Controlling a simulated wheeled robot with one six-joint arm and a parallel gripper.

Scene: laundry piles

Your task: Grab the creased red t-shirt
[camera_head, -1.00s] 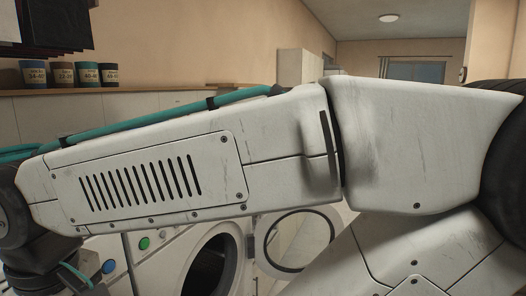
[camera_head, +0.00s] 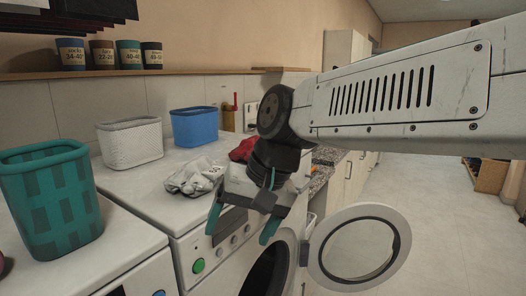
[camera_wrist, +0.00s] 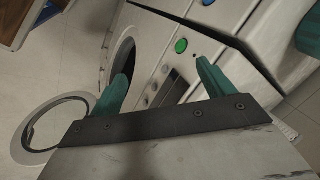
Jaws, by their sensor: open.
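A crumpled red cloth (camera_head: 242,150), which looks like the t-shirt, lies on top of the machines behind my arm. My wrist hides part of it. A crumpled grey-white cloth (camera_head: 194,177) lies just left of it. My gripper (camera_head: 240,230) points down in front of the machine's control panel, nearer to me than the red cloth and apart from it. Its teal fingers are spread with nothing between them. In the wrist view my gripper (camera_wrist: 162,72) faces the machine front, and no red cloth shows there.
A teal basket (camera_head: 52,205), a white basket (camera_head: 131,141) and a blue basket (camera_head: 195,126) stand on the machines. A round washer door (camera_head: 358,248) hangs open at the right; it also shows in the wrist view (camera_wrist: 58,122).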

